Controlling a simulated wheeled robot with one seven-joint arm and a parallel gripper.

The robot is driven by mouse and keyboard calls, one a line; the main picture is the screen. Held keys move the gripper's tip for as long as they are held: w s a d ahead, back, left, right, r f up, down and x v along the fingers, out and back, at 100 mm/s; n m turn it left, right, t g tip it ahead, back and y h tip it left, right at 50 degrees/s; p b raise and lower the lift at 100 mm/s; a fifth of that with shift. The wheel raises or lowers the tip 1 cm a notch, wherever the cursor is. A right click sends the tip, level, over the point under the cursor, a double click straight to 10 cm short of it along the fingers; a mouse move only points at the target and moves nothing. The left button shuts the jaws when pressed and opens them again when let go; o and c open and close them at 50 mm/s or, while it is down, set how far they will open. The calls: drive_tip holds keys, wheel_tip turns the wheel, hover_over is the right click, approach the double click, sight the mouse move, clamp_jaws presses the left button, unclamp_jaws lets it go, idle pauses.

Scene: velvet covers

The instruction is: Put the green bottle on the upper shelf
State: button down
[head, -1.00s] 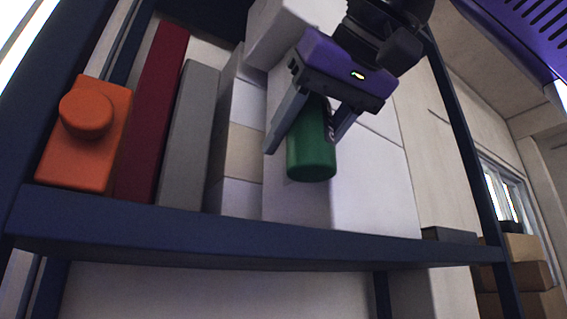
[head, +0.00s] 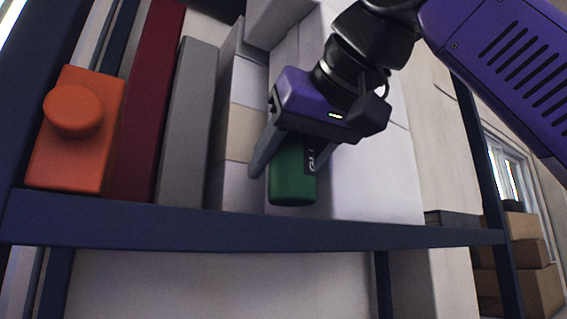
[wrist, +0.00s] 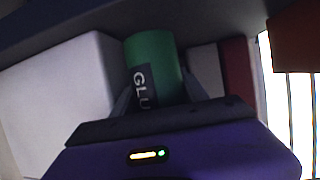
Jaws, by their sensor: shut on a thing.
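The green bottle (head: 291,182) is held between the fingers of my gripper (head: 283,165), which points down. The bottle is close to upright, with its base near the front edge of the dark blue upper shelf (head: 200,229). I cannot tell whether the base touches the shelf. In the wrist view the green bottle (wrist: 152,62) shows a dark label with light letters, between the fingertips (wrist: 158,95). The bottle's top is hidden by my gripper in the head view.
An orange canister (head: 80,140), a dark red book-like block (head: 148,100) and a grey one (head: 187,125) stand at the left. White boxes (head: 375,180) stand behind and right of the bottle. A blue post (head: 488,165) bounds the right. Brown boxes (head: 528,255) are beyond.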

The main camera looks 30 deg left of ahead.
drive_tip(key=shift+w+d+f+b, duration=0.1)
drive_tip(key=shift+f+b, duration=0.1)
drive_tip(key=shift+f, duration=0.15)
drive_tip(key=shift+w+d+f+b, duration=0.1)
drive_tip(key=shift+f+b, duration=0.05)
drive_tip(key=shift+f, duration=0.2)
drive_tip(key=c, duration=0.9)
unclamp_jaws()
drive_tip(key=shift+r+p, duration=0.3)
drive_tip(key=shift+r, duration=0.1)
drive_tip(key=b+v, duration=0.1)
drive_tip(key=v, duration=0.3)
drive_tip(key=b+v, duration=0.1)
drive_tip(key=v, duration=0.3)
drive_tip(key=b+v, duration=0.1)
drive_tip(key=v, duration=0.3)
drive_tip(key=shift+s+a+r+b, duration=0.1)
drive_tip(key=shift+r+b, duration=0.25)
drive_tip(key=shift+r, duration=0.05)
